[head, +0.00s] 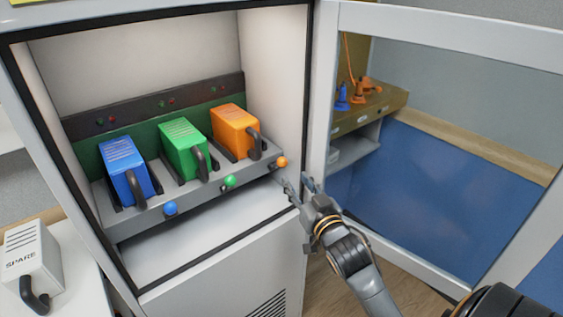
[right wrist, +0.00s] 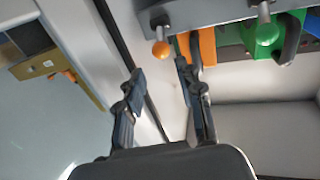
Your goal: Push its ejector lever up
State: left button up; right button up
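Three modules sit in a rack in the open cabinet: a blue module (head: 123,165), a green module (head: 181,146) and an orange module (head: 233,130), each with a dark handle. Ball-tipped levers stick out of the grey front rail below them: a blue lever knob (head: 170,208), a green lever knob (head: 229,181) and an orange lever knob (head: 282,162). My right gripper (head: 299,184) is open and empty, just below and right of the orange knob. In the right wrist view, the orange knob (right wrist: 160,49) lies just beyond the fingertips, apparently not touched. My left gripper is out of view.
The glass cabinet door (head: 547,220) stands open at the right, close to my right arm. A white SPARE module (head: 32,262) stands on a surface at the lower left. The cabinet floor (head: 190,250) below the rack is clear.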

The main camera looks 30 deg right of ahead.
aim_at(285, 165)
jog(key=w, duration=0.2)
jog(key=w+d, duration=0.1)
jog(key=w, duration=0.5)
jog(key=shift+w+d+p, duration=0.1)
jog(key=shift+d+p, duration=0.15)
jog(key=shift+p, duration=0.15)
jog(key=shift+w+d, duration=0.1)
jog(key=shift+w, duration=0.55)
jog(key=shift+c, duration=0.4)
grip_shut()
jog(key=g+p, duration=0.1)
jog(key=p, duration=0.3)
jog(key=r+p, duration=0.1)
jog(key=p, duration=0.3)
jog(key=shift+w+r+n+g, duration=0.15)
jog(key=shift+w+n+g, duration=0.15)
jog(key=shift+w+g, duration=0.1)
jog(key=shift+g+p, duration=0.4)
jog(key=shift+p, duration=0.15)
jog(key=shift+f, duration=0.25)
